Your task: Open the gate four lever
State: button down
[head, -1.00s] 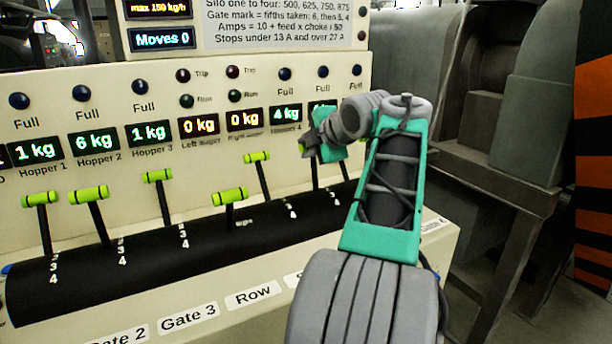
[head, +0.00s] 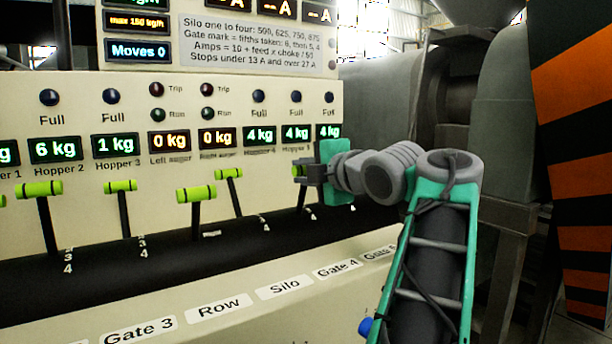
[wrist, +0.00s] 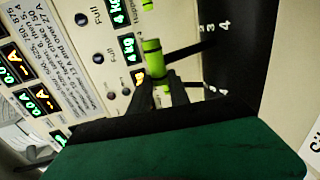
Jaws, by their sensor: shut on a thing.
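The gate four lever (head: 299,170) has a lime green handle on a dark rod rising from the black slotted strip. It is the lever after the Silo one, in line with the Gate 4 label (head: 338,268). My gripper (head: 312,172) reaches it from the right and is shut on the handle. In the wrist view the lever's green handle (wrist: 152,58) shows at the fingertips (wrist: 161,84), with the jaws on its near end. Its rod runs right towards the marks 3 and 4. My gripper hides part of the handle in the head view.
To the left stand the Silo lever (head: 229,173), the Row lever (head: 196,193), the gate three lever (head: 120,186) and the gate two lever (head: 40,188). Displays fill the upright panel behind. Levers further right are mostly hidden by my arm.

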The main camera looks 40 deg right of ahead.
jog(key=shift+f, duration=0.35)
jog(key=c, duration=1.2)
grip_release()
jog(key=shift+w, duration=0.1)
jog(key=shift+c, duration=0.2)
jog(key=shift+r, duration=0.1)
jog(key=shift+s+r, duration=0.1)
jog(key=shift+s, duration=0.15)
jog(key=p+v, duration=0.1)
jog(key=v, duration=0.6)
jog(key=shift+s+a+p, duration=0.1)
jog(key=shift+a+p, duration=0.05)
jog(key=shift+p, duration=0.15)
